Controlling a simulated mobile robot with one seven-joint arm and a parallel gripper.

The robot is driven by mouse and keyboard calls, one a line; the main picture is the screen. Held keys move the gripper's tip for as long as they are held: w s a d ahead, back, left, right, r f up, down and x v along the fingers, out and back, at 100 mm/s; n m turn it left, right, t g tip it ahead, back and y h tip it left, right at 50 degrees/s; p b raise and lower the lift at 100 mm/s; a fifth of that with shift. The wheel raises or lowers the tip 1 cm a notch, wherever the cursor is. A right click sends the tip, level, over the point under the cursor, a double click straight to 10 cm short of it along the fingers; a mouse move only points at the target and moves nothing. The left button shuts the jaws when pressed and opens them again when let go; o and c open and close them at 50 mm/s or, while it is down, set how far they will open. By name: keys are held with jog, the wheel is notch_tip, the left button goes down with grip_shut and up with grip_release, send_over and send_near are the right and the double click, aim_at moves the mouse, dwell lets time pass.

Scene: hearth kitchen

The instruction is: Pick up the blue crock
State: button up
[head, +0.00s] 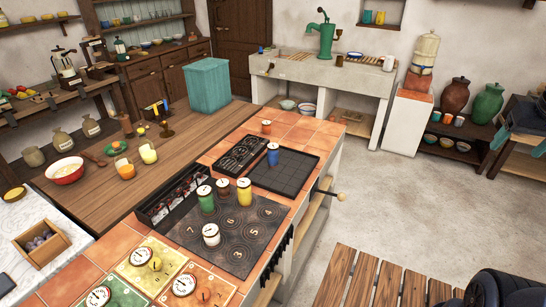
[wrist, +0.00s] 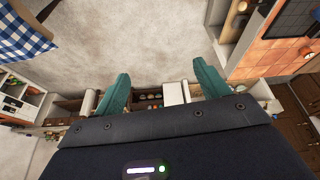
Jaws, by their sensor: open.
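The blue crock (head: 273,154) is a small upright cylinder with a pale lid. In the head view it stands on the tiled counter, at the left edge of a dark gridded tray and beside a black panel with round marks.
Green (head: 206,199), yellow (head: 244,192) and white (head: 211,235) crocks stand on the numbered black cooktop (head: 255,240). A small orange pot (head: 266,127) stands behind the blue crock. A slatted wooden platform (head: 370,280) lies before the counter; the floor (head: 420,200) to the right is clear.

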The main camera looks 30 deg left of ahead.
jog(key=w+a+r+n+g, duration=0.2)
jog(key=w+a+n, duration=0.4)
jog(key=w+a, duration=1.5)
jog(key=w+a+f+n, duration=0.1)
jog(key=w+a+f, duration=0.1)
jog(key=a, duration=0.4)
jog(key=w+a+f+n, duration=0.1)
jog(key=a+f, duration=0.1)
jog(key=a, duration=0.5)
jog(key=n+g, duration=0.2)
jog(key=n, duration=0.5)
send_near(273, 152)
jog(key=w, duration=0.1)
jog(key=w+a+f, duration=0.1)
jog(key=shift+w+a, duration=0.35)
jog(key=shift+w, duration=0.05)
jog(key=shift+s+a+f, duration=0.1)
jog(key=shift+f, duration=0.45)
jog(key=f, duration=1)
jog(key=shift+d, duration=0.25)
